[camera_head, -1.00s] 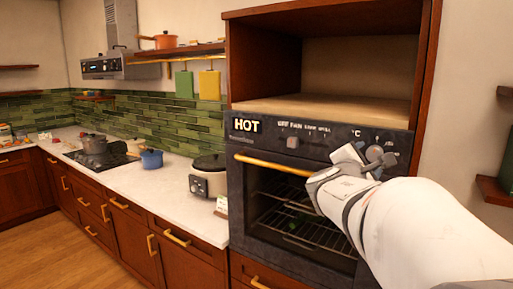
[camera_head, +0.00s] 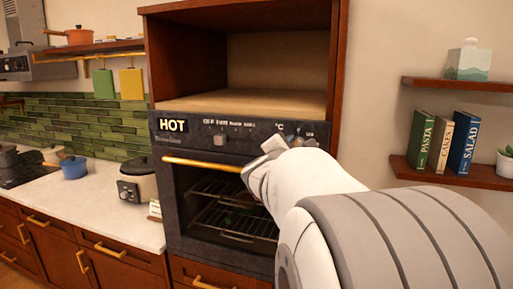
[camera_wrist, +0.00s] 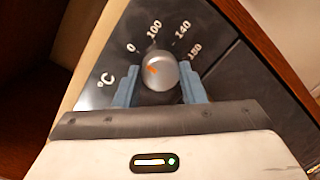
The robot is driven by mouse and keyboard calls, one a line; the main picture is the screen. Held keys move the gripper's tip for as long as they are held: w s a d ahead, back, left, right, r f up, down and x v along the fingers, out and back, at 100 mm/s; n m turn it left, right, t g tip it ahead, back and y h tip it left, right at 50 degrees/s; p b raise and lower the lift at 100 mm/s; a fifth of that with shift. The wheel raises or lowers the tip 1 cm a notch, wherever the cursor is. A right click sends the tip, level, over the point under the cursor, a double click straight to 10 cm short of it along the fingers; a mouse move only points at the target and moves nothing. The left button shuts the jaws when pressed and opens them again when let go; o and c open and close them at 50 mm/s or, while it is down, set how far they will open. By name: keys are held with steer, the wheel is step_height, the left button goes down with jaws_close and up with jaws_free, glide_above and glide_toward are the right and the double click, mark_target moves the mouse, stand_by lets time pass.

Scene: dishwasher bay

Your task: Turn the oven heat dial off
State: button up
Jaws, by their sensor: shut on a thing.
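The oven (camera_head: 185,205) has a dark control panel with a "HOT" sign (camera_head: 173,125) at its left end. The round silver heat dial (camera_wrist: 161,72) shows in the wrist view, ringed by °C, 0, 100, 140 and a higher number. Its short orange mark lies left of centre, slanting to the upper left, roughly toward 0; I cannot read the exact setting. My gripper (camera_wrist: 160,86) has one blue finger on each side of the dial and is shut on it. In the head view my gripper (camera_head: 274,147) and arm hide most of the dial.
Left of the dial is another knob (camera_head: 220,139), above the gold oven handle (camera_head: 203,164). An empty wooden niche (camera_head: 245,75) is above the panel. A cooker (camera_head: 137,182) stands on the left counter. Shelves with books (camera_head: 443,144) are at right.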

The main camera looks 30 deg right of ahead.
steer(key=c, duration=0.3)
steer(key=shift+f+b, duration=0.2)
steer(key=shift+b, duration=0.4)
steer(key=shift+r+n+b, duration=0.1)
steer(key=shift+n+b, duration=0.25)
steer(key=shift+n, duration=0.15)
steer(key=o, duration=1)
steer(key=shift+r, duration=0.1)
steer(key=b+v, duration=0.1)
steer(key=v, duration=0.6)
steer(key=shift+s+a+b, duration=0.25)
steer(key=shift+a+b, duration=0.1)
